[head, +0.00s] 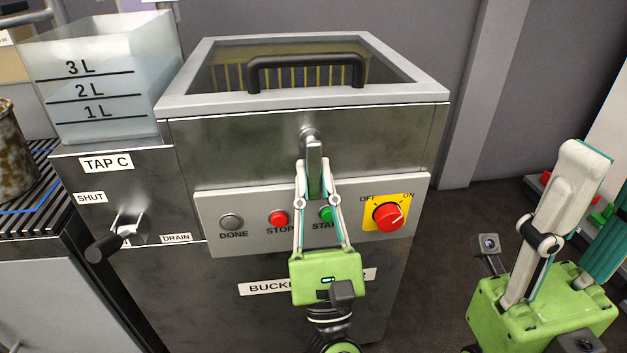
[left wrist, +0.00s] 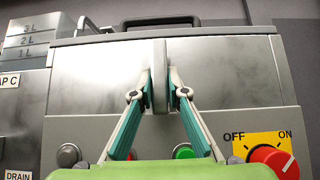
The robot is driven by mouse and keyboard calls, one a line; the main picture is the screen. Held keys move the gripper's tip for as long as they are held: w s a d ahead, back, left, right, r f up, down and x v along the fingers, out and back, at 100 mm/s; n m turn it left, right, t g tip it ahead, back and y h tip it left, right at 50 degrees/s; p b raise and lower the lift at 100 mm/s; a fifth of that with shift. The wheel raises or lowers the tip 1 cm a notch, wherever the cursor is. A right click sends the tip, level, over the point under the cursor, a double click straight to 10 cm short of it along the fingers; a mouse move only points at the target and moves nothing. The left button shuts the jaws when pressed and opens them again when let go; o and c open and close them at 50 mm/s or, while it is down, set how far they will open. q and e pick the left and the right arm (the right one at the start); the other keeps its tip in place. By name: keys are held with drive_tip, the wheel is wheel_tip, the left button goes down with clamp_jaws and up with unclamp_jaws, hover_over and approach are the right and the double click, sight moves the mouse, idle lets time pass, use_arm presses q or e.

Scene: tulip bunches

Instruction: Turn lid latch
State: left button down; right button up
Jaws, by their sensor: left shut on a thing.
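The lid latch is a grey metal lever (head: 314,160) on the upper front of the steel bucket washer, below the lid. It hangs down from its round pivot. It also shows upright in the left wrist view (left wrist: 159,75). My left gripper (head: 315,178) is shut on the lever, one finger on each side, and covers part of its lower end. The lid (head: 190,98) is closed, with a grey frame, a see-through pane and a black handle (head: 300,62). My right gripper (head: 590,185) is at the far right, away from the machine; its fingers are apart and one runs out of frame.
Below the latch is a panel with a DONE button (head: 231,222), a red STOP button (head: 278,218), a green START button (head: 326,214) and a red OFF/ON knob (head: 388,216). A water tank (head: 105,85) and a tap lever (head: 105,247) are at left. Floor shows at right.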

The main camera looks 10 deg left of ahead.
use_arm(q)
drive_tip(key=shift+r, duration=0.1)
drive_tip(key=c, duration=2)
unclamp_jaws()
drive_tip(key=shift+o, duration=0.2)
drive_tip(key=v, duration=1.2)
